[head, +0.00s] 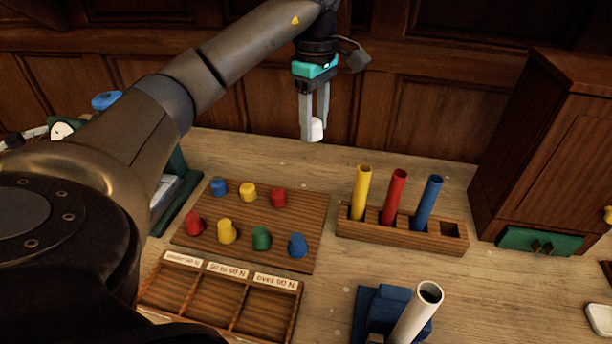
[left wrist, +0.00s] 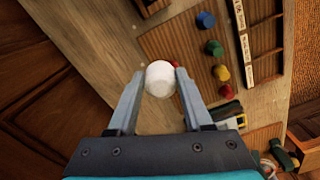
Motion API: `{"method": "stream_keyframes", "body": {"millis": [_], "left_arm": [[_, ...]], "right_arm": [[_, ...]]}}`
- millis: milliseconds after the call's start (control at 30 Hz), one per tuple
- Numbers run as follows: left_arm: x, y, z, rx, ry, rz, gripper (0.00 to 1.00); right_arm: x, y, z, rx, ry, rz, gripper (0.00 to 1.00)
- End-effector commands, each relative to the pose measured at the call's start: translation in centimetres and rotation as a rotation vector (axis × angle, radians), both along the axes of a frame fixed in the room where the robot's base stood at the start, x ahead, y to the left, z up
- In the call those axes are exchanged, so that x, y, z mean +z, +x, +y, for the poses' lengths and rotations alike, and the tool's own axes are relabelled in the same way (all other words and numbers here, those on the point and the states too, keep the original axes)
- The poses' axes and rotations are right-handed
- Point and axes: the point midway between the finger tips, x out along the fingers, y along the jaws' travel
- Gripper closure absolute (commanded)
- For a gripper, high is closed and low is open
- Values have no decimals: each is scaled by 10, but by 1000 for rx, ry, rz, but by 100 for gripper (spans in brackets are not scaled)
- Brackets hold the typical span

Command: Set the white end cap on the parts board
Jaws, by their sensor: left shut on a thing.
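My left gripper (head: 314,130) is shut on the white end cap (head: 317,128). It holds the cap in the air above the back of the table, behind and to the right of the parts board. In the left wrist view the white end cap (left wrist: 160,78) sits between the two fingertips. The parts board (head: 262,212) is a flat wooden board with several blue, yellow, red and green caps standing on it. Its front left corner area is partly bordered by my arm. The board also shows in the left wrist view (left wrist: 178,42). My right gripper is not in view.
A wooden rack (head: 372,233) holds yellow, red and blue tubes right of the board. A white tube (head: 412,315) leans in a blue holder (head: 368,305) in front. A labelled tray (head: 205,300) lies before the board. A wooden cabinet (head: 555,140) stands at the right.

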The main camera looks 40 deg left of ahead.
Motion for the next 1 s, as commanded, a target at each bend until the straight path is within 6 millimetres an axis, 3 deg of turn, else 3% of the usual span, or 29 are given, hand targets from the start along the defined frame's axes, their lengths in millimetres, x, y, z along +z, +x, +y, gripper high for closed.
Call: {"method": "stream_keyframes", "body": {"millis": [167, 600, 1000], "left_arm": [[-27, -1, 2, 8, 0, 7, 100], [-138, -1, 1, 6, -1, 6, 100], [-178, -1, 1, 6, -1, 4, 100]], "right_arm": [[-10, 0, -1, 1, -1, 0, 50], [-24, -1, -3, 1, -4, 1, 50], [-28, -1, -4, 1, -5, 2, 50]]}}
